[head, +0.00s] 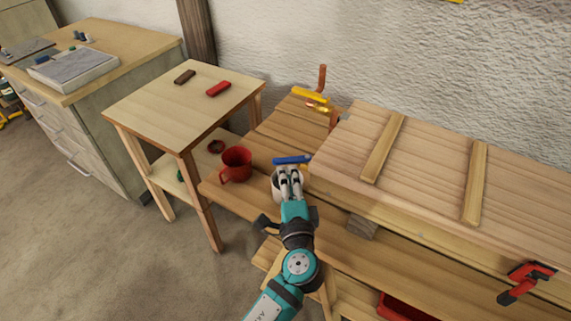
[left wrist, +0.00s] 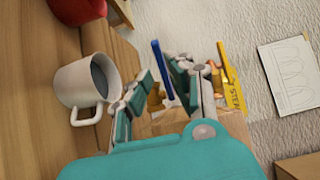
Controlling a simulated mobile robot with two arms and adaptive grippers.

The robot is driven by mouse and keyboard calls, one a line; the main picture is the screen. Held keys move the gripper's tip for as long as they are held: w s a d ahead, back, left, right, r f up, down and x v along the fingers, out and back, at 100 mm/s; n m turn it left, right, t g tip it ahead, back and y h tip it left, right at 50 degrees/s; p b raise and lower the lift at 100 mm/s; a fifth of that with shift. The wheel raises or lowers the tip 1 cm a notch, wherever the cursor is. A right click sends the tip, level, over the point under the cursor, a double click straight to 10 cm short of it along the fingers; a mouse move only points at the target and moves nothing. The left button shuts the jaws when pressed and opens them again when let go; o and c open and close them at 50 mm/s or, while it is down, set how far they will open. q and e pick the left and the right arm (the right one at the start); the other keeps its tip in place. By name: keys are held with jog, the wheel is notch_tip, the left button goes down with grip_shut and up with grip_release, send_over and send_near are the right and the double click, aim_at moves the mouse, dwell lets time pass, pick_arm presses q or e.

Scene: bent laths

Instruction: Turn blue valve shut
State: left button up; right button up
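The blue valve's lever (head: 291,160) shows in the head view just beyond my left gripper (head: 290,174), lying nearly level across the picture. In the left wrist view the blue lever (left wrist: 161,72) stands between the fingers of my left gripper (left wrist: 158,70), with brass-coloured fittings behind it. The fingers are spread with a gap between them. I cannot tell whether either finger touches the lever. The valve body is mostly hidden by the gripper and boards. My right gripper is in neither view.
A white mug (left wrist: 88,80) stands close beside the left gripper; a red mug (head: 236,163) is farther left. A yellow lever (head: 310,95) sits by a copper pipe (head: 322,77). A slatted wooden panel (head: 430,150) fills the right. A red clamp (head: 528,278) is at the front right.

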pick_arm(q)
jog(key=v, duration=0.6)
